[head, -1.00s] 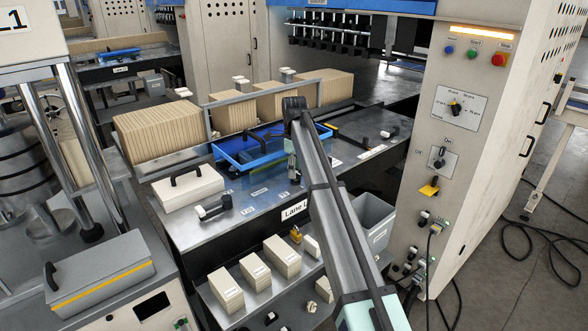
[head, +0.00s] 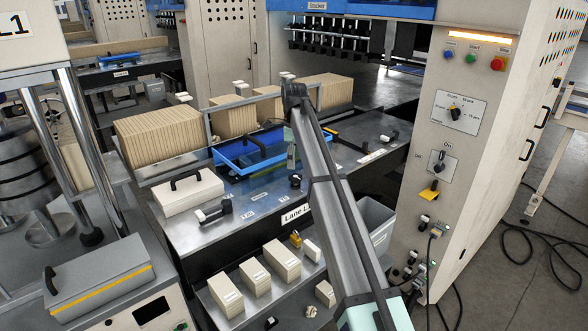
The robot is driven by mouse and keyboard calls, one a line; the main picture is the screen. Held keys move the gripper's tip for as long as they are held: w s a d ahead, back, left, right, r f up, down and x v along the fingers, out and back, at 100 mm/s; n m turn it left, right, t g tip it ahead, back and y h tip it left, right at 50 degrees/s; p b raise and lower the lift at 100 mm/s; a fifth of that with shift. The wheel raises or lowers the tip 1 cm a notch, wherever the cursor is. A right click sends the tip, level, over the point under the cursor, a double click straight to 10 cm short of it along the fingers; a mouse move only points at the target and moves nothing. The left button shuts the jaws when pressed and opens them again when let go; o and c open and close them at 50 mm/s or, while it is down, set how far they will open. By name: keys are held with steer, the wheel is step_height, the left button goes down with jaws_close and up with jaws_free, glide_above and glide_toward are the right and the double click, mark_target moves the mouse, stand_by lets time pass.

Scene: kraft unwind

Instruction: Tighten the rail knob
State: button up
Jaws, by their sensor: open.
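Several dark knobs or clamps with pale parts sit on the grey steel table (head: 265,208). One clamp (head: 213,211) lies at the front left, and another (head: 389,138) stands at the far right. I cannot tell for certain which one is the rail knob. My arm reaches up from the bottom right and bends down at its elbow over the table. My gripper (head: 295,181) is small and mostly hidden behind my arm, low near the table's front middle, right of the front-left clamp. It is open. No held object shows.
A blue tray (head: 227,164) with a black handle lies behind the gripper. A white box (head: 188,195) with a handle is at left. A control cabinet (head: 415,200) rises at right. Small cartons (head: 226,292) fill a lower shelf.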

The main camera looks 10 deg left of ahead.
mark_target(294, 176)
step_height(294, 176, up, 7)
stand_by(0.3)
steer(key=shift+f, duration=0.1)
